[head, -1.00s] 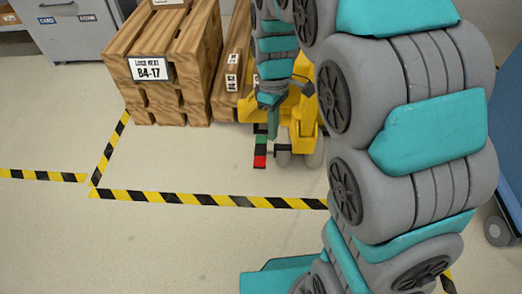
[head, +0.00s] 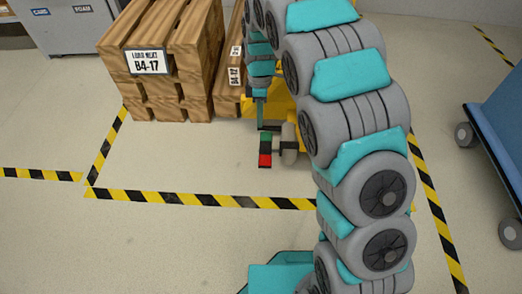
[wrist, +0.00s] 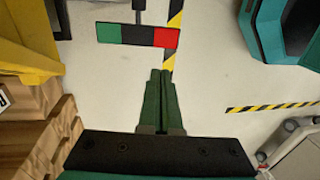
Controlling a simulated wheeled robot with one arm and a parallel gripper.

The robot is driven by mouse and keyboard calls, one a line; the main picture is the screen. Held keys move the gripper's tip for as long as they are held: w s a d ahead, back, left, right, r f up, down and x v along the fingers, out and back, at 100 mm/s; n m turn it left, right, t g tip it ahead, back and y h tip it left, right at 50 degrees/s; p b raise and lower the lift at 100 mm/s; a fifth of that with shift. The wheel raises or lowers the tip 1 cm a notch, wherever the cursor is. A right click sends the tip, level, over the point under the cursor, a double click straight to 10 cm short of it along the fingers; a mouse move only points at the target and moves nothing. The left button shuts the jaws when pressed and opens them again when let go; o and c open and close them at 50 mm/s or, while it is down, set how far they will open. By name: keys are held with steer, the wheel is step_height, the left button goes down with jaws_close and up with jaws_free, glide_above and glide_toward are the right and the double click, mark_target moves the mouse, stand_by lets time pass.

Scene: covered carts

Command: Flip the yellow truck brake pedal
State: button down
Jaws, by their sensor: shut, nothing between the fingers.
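The yellow truck (head: 284,108) stands at the back centre, partly hidden behind my arm. Its brake pedal (head: 265,148) is a small bar with a green end, a black middle and a red end, low on the near side. In the wrist view the pedal (wrist: 135,35) lies across the top, green at left and red at right, with a dark stem above it. My gripper (wrist: 161,73) is shut and empty, its green fingertips pointing at the pedal near the red end, with a visible gap. In the head view my gripper (head: 261,120) hangs just above the pedal's green end.
Wooden stacked crates (head: 160,85) labelled B4-17 stand left of the truck, close beside it. Yellow-black tape (head: 205,199) marks the floor. A blue cart (head: 500,130) on casters is at the right, and a grey cabinet (head: 70,25) at the back left. The floor in front is clear.

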mark_target(260, 159)
steer(key=f, duration=0.4)
steer(key=s+f+b, duration=0.1)
steer(key=f, duration=0.4)
steer(key=s+f, duration=0.1)
steer(key=f, duration=0.3)
steer(key=shift+s+f+b, duration=0.2)
steer(key=shift+f+b, duration=0.15)
steer(key=shift+b, duration=0.05)
steer(key=shift+s+f+t+b, duration=0.3)
steer(key=shift+s+f+t, duration=0.25)
steer(key=shift+t, duration=0.55)
steer(key=shift+s+f+t, duration=0.2)
steer(key=shift+f+t, duration=0.3)
steer(key=shift+t, duration=0.7)
steer(key=p+v, duration=0.2)
steer(key=v, duration=1.2)
steer(key=shift+w, duration=0.35)
steer(key=shift+r, duration=0.25)
